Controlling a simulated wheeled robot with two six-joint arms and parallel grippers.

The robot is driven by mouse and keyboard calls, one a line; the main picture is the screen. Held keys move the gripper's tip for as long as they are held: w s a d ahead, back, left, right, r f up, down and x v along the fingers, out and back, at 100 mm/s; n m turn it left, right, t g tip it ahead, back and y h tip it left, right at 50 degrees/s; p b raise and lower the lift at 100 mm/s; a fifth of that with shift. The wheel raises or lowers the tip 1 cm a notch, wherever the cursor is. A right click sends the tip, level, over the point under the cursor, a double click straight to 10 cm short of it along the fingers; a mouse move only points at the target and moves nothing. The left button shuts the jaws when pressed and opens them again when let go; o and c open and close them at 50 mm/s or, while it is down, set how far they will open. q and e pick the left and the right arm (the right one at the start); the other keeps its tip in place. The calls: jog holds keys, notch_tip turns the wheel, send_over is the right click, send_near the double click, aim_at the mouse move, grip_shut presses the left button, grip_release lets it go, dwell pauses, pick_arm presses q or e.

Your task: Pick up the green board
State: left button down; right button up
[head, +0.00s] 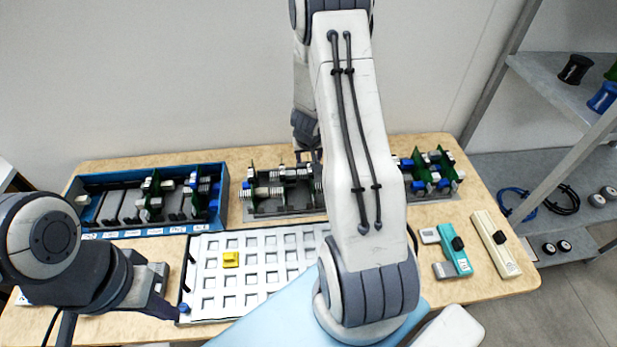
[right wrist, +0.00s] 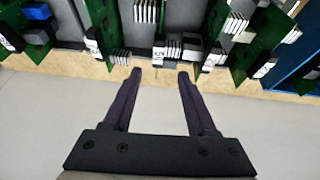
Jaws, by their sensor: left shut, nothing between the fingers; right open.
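Several green boards with white and grey connectors stand upright at the back of the table. In the head view, one green board (head: 252,177) stands in the middle rack, and another green board (head: 153,186) is in the blue tray. In the right wrist view, a green board (right wrist: 264,34) shows at upper right. My right gripper (right wrist: 159,76) is open and empty, its fingertips pointing at the row of boards near the table edge. In the head view my right arm hides part of the middle rack. My left gripper (head: 158,287) is shut and empty, at the table's left.
A blue-edged tray (head: 218,208) holds modules at back left. A white slotted panel (head: 205,310) with a yellow block (head: 231,259) lies in front. A teal device (head: 457,262) and a cream device (head: 497,245) lie at right. A metal shelf (head: 560,85) stands beyond.

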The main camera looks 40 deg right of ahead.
aim_at(309, 167)
jog(key=b+x, duration=0.1)
jog(key=x, duration=0.3)
jog(key=shift+f, duration=0.1)
jog(key=x, duration=0.1)
jog(key=b+x, duration=0.1)
jog(key=x, duration=0.3)
jog(key=shift+w+d, duration=0.15)
jog(key=shift+d, duration=0.2)
grip_shut()
